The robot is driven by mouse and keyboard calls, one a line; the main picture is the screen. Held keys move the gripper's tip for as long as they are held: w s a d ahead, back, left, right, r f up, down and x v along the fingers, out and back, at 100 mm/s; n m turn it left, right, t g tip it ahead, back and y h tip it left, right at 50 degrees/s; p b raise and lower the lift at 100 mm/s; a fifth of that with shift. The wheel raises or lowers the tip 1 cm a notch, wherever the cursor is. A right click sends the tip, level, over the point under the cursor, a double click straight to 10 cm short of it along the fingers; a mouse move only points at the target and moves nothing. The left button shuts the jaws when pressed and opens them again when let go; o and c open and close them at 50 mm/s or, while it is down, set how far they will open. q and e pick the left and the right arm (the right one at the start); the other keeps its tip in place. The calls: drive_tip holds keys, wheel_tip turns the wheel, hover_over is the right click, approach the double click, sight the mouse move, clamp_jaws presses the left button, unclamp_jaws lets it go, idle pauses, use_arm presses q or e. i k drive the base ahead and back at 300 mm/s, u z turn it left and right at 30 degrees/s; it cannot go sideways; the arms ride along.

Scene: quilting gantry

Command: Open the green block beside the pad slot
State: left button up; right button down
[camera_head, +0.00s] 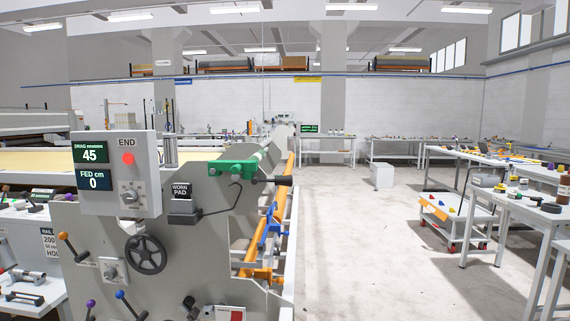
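The green block (232,167) sits on top of the grey machine end frame (200,245), near the picture's middle. A black bar with a thick dark end (271,180) sticks out to the right of the block. A thin bent dark rod (222,200) hangs below it. I cannot tell whether the block is open or closed. A dark holder (184,212) under a "WORN PAD" label (181,189) is left of and below the block. Neither of my grippers is in view.
A control box (117,174) reads drag 45 and fed 0, with a red END button (128,158). A black handwheel (146,254) and coloured-knob levers are below. Open floor (355,240) lies right, before a cart (455,222) and benches.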

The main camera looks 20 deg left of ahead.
sight(216, 167)
drive_tip(key=u, duration=0.35)
drive_tip(key=i, duration=0.9)
drive_tip(key=u, duration=0.4)
drive_tip(key=k, duration=0.1)
drive_tip(key=z, duration=0.25)
